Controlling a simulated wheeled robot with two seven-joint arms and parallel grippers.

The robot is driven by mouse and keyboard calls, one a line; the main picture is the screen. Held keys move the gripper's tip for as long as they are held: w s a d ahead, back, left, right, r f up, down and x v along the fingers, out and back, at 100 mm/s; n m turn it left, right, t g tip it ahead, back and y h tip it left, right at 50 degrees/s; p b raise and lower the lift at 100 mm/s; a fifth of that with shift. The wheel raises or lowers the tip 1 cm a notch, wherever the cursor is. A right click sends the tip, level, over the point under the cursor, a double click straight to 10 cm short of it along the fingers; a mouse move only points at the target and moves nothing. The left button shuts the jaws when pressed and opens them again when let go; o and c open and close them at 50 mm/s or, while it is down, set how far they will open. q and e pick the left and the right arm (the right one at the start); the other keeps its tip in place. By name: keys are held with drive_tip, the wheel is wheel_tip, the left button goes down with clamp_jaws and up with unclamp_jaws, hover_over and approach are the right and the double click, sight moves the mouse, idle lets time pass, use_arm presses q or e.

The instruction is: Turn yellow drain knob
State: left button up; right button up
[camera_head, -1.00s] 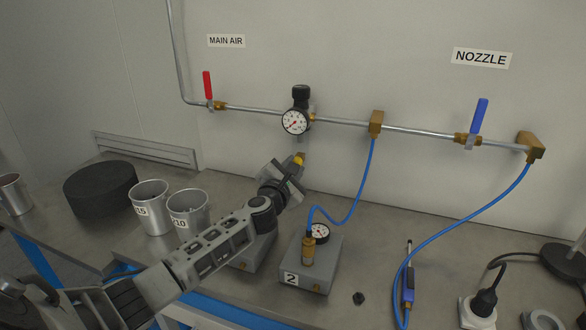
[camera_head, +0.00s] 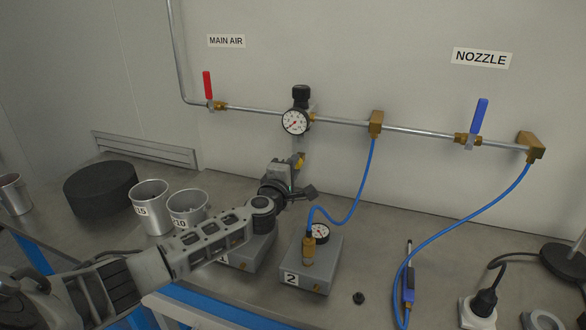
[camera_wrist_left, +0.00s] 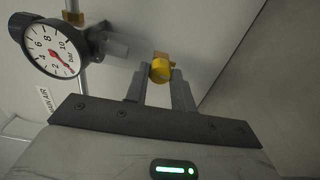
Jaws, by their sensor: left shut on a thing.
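The yellow drain knob (camera_head: 300,159) hangs below the regulator with the round gauge (camera_head: 295,122). In the left wrist view the knob (camera_wrist_left: 161,70) sits between the two fingertips, under a brass piece. My left gripper (camera_head: 296,165) reaches up from below and is shut on the knob. In the left wrist view both fingers (camera_wrist_left: 161,80) touch its sides. In the head view the gripper hides part of the knob. The gauge also shows in the left wrist view (camera_wrist_left: 48,46). My right gripper is not in view.
A pipe runs along the wall with a red-handled valve (camera_head: 208,86) and a blue-handled valve (camera_head: 479,117). A blue hose (camera_head: 352,212) hangs to the right.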

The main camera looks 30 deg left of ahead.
use_arm(q)
drive_tip(key=shift+m, duration=0.4)
drive_tip(key=o, duration=1)
drive_tip(key=v, duration=1.6)
drive_tip(key=shift+f, duration=0.1)
